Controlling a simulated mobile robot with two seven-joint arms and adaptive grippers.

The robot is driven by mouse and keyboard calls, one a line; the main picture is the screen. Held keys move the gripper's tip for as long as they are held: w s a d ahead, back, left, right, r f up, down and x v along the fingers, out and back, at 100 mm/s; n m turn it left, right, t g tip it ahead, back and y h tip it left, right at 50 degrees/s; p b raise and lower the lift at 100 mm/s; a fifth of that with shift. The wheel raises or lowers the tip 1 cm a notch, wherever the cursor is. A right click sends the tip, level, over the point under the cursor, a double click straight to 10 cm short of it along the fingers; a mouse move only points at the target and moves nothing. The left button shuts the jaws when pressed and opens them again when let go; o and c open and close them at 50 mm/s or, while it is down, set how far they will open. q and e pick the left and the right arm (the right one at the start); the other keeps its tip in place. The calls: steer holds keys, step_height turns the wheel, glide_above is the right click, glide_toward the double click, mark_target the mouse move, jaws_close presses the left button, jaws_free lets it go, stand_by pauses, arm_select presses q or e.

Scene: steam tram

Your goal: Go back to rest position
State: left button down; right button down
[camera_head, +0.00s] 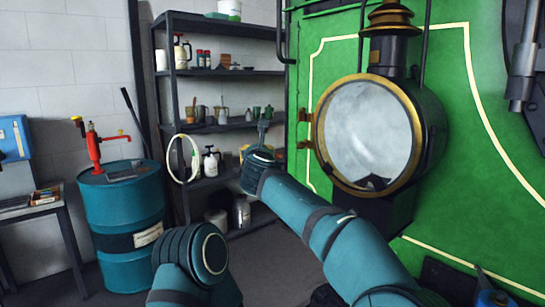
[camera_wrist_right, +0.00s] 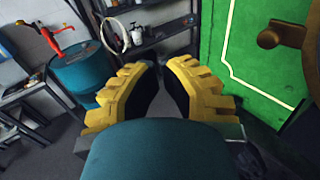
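My right arm (camera_head: 315,215) reaches from the lower right toward the shelves in the head view, and its wrist hides most of the hand. In the right wrist view my right gripper (camera_wrist_right: 160,78) has its two yellow, ribbed fingers apart, with grey floor showing between them and nothing held. A teal part of my own arm fills the bottom of that view. My left arm (camera_head: 190,262) shows only as a bent teal joint at the bottom left of the head view. The left gripper is out of view.
A green tram wall with a large round lamp (camera_head: 368,133) stands close to the right arm. Dark shelves (camera_head: 225,73) with cans and bottles stand behind. A teal barrel (camera_head: 120,220) with a red pump (camera_head: 93,145) and a small table (camera_head: 40,207) are at left.

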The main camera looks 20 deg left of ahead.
steer(key=w+d+f+n+g+h, duration=0.15)
steer(key=d+f+n, duration=0.35)
steer(key=f, duration=0.6)
steer(key=w+d+f+n+g, duration=0.15)
steer(key=d+f+n, duration=0.35)
steer(key=f, duration=0.6)
steer(key=s+d+f+n+g+h, duration=0.1)
steer(key=s+d+f+n, duration=0.25)
steer(key=d+f, duration=0.45)
steer(key=s+d+f+n+g+h, duration=0.15)
steer(key=d+f+n, duration=0.35)
steer(key=f, duration=0.6)
steer(key=s+d+f+n+g, duration=0.5)
steer(key=s+d+f, duration=0.8)
steer(key=s, duration=0.1)
steer(key=s+d+f+n+g, duration=0.1)
steer(key=s+d+f+n, duration=0.1)
steer(key=s, duration=0.7)
steer(key=s+d+f+n+g, duration=0.1)
steer(key=s+d+n+g, duration=0.1)
steer(key=s+d, duration=0.3)
steer(key=s+n, duration=0.1)
steer(key=s, duration=0.3)
steer(key=shift+d+f, duration=0.2)
steer(key=shift+f, duration=0.2)
steer(key=shift+g, duration=0.25)
